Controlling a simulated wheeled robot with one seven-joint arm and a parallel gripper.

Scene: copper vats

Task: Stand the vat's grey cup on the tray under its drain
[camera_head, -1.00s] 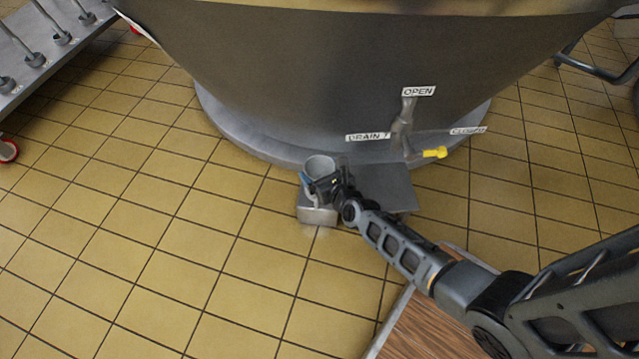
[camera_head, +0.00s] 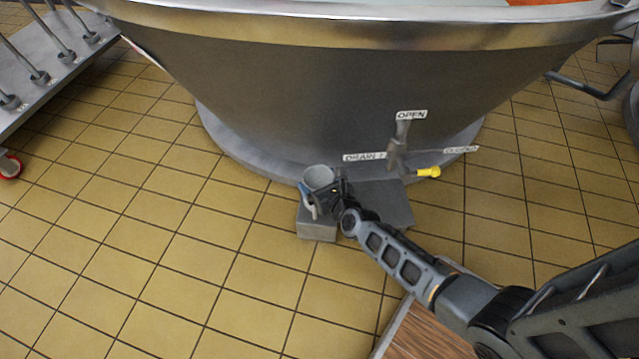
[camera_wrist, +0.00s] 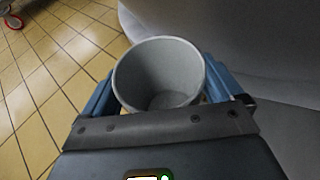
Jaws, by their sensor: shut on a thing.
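The grey cup (camera_head: 319,177) is upright and empty inside. My gripper (camera_head: 312,197) is shut on it, and the wrist view shows the cup (camera_wrist: 160,72) between the two blue fingers of my gripper (camera_wrist: 160,95). The cup is over a low grey block (camera_head: 317,226) at the left of the tray; I cannot tell whether it touches it. The grey tray (camera_head: 388,205) lies at the foot of the vat (camera_head: 270,95), partly hidden by my arm. The drain (camera_head: 397,152), with a yellow-tipped handle (camera_head: 428,172), is on the vat wall above the tray, right of the cup.
Labels reading OPEN (camera_head: 411,115), DRAIN (camera_head: 364,156) and a partly legible one (camera_head: 460,149) surround the drain. A wheeled rack (camera_head: 50,65) stands at the far left. The yellow tiled floor (camera_head: 150,240) is clear at left. A wooden-topped surface (camera_head: 425,335) is at bottom right.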

